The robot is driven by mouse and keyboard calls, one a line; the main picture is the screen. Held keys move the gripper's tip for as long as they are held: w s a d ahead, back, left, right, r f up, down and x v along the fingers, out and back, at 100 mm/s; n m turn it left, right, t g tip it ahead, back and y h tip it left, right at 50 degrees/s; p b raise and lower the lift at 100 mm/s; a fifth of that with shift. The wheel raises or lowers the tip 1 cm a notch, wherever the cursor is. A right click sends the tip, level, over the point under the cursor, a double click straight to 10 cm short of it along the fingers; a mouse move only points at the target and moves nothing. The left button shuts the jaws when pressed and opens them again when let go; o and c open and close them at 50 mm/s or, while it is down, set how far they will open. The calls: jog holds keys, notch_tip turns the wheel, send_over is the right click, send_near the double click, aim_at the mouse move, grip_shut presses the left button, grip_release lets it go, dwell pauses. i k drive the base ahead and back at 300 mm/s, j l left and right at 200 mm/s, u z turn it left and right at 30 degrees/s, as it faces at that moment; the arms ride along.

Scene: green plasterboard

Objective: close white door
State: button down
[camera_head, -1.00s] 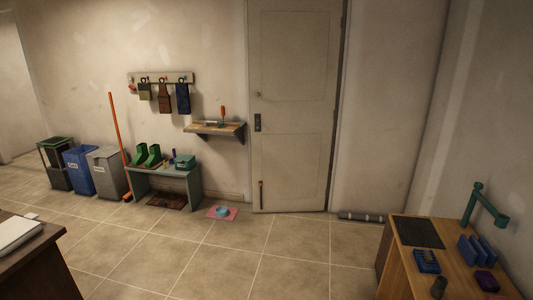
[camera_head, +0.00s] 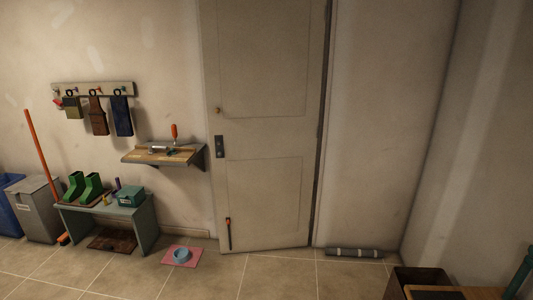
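The white door (camera_head: 265,120) stands in the middle of the head view, with two recessed panels. A small knob (camera_head: 217,110) and a dark plate (camera_head: 220,147) sit near its left edge. A thin dark upright piece (camera_head: 228,234) shows low on the same side. The door looks slightly ajar: its lower left corner comes out past the wall's base line, and a dark strip runs down its right edge. The exact opening is hard to tell. My gripper is not in view.
A grey roll (camera_head: 354,253) lies by the wall right of the door. A pink mat (camera_head: 181,256) with a blue bowl (camera_head: 180,254) lies left of it. A wall shelf (camera_head: 130,156) and bench (camera_head: 147,216) stand further left. Tiled floor before the door is clear.

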aim_at(262, 60)
jog(key=i, duration=1.75)
jog(key=i+u, duration=0.15)
jog(key=i, duration=0.35)
jog(key=i+l+u, duration=0.15)
jog(key=i, duration=0.35)
jog(key=i+l+u, duration=0.15)
jog(key=i, duration=0.35)
jog(key=i+l+u, duration=0.15)
jog(key=i, duration=0.3)
jog(key=l, duration=0.1)
